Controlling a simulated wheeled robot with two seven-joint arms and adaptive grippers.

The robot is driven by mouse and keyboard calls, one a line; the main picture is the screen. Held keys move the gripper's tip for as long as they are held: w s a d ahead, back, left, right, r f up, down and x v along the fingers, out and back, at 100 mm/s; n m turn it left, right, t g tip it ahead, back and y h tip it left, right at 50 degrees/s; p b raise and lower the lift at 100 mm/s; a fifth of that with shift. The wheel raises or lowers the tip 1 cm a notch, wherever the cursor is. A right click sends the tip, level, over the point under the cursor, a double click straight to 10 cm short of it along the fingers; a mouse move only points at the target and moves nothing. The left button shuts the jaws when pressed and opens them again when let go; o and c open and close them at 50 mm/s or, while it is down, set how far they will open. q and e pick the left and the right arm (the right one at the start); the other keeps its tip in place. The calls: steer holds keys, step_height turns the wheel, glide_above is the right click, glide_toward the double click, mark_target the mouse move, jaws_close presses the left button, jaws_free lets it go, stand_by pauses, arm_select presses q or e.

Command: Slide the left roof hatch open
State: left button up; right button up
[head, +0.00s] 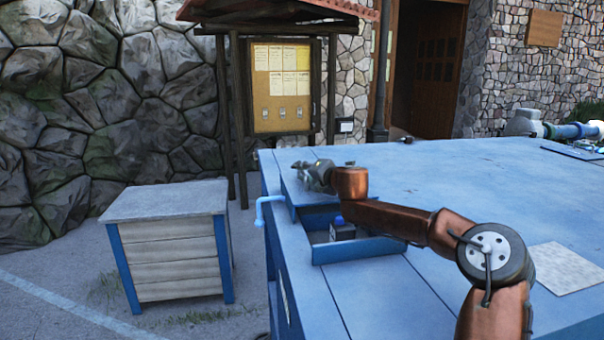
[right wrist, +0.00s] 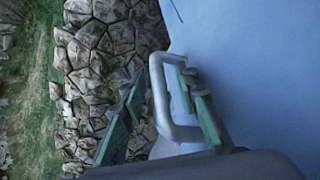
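The left roof hatch (head: 296,190) is a blue panel on the blue roof, beside a partly uncovered opening with a raised blue rim (head: 362,250). My right gripper (head: 313,174) is over this panel in the head view, its arm reaching in from the right. In the right wrist view, a pale loop handle (right wrist: 160,95) stands on the blue surface. The green fingers of my right gripper (right wrist: 160,78) are spread on either side of the handle's near bar, with a gap on the left. The handle is hidden in the head view. My left gripper is not in view.
A dark box with a blue cap (head: 342,230) sits in the opening. A light blue bent rod (head: 268,208) sticks out at the roof's left edge. A pale sheet (head: 568,268) and blue-green pipe parts (head: 570,131) lie at the right. A wooden crate (head: 175,240) stands left.

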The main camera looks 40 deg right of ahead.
jaws_close()
stand_by(0.7)
